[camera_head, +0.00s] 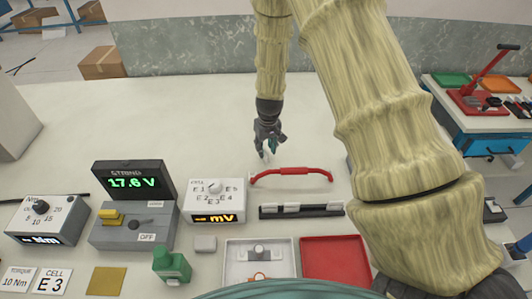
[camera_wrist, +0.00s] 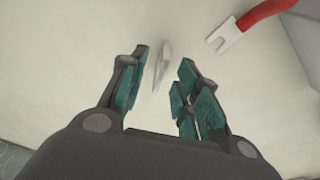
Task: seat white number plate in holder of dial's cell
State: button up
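My gripper (camera_head: 268,140) hangs over the pale table, behind the red-handled tool. In the wrist view its teal-padded fingers (camera_wrist: 163,88) are apart. A small thin white piece (camera_wrist: 162,66) shows between and beyond the fingertips, with a gap on each side; no number can be read, so I cannot tell whether it is the number plate. The dial box (camera_head: 213,202), marked CELL with E labels, has a white knob and a lit mV display. A card (camera_head: 52,281) reads CELL E 3. A black rail (camera_head: 302,212) with pale pieces lies right of the dial box.
The red tool (camera_head: 292,171) lies close in front of my gripper; its forked end (camera_wrist: 222,38) shows in the wrist view. A white tray (camera_head: 230,263), red tray (camera_head: 335,259) and green bottle (camera_head: 172,266) stand nearer. A display (camera_head: 133,181) reads 17.6 V.

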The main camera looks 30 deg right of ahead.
jog(key=f, duration=0.1)
jog(key=w+f, duration=0.1)
jog(key=shift+w+f, duration=0.2)
jog(key=shift+f, duration=0.2)
jog(key=shift+s+r, duration=0.2)
jog(key=shift+s, duration=0.15)
jog(key=shift+w+a+f, duration=0.1)
jog(key=shift+w+f, duration=0.05)
jog(key=shift+w, duration=0.05)
jog(key=c, duration=0.5)
grip_shut()
jog(key=shift+s, duration=0.15)
